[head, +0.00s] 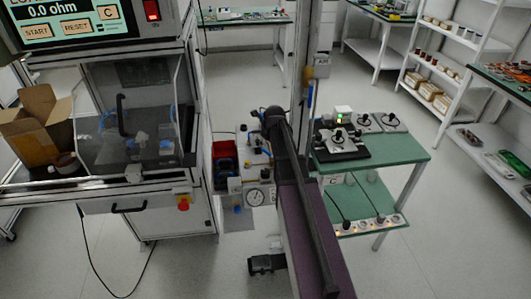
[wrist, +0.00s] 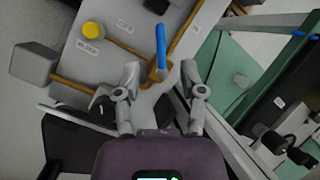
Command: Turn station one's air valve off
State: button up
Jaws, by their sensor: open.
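In the wrist view a blue lever (wrist: 161,45) stands out from a brass valve body (wrist: 158,74) on a pale panel (wrist: 130,40). Brass pipes meet at this valve, and the lever lies at an angle to them. My gripper (wrist: 160,70) is open, its two fingers on either side of the valve and the lever's lower end. I cannot tell whether either finger touches it. In the head view the air panel (head: 241,185) with blue handles and a round gauge (head: 255,197) is partly hidden by my arm; my fingertips are not clearly visible there.
A yellow round part (wrist: 92,30) and a grey block (wrist: 35,63) sit left of the lever. A green bench (head: 385,150) with devices stands close on the right. A test cabinet (head: 150,200) stands left, with a red bin (head: 225,152) between it and the panel.

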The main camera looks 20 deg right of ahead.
aim_at(264, 150)
jog(key=shift+b+x, duration=2.8)
jog(key=shift+x, duration=0.65)
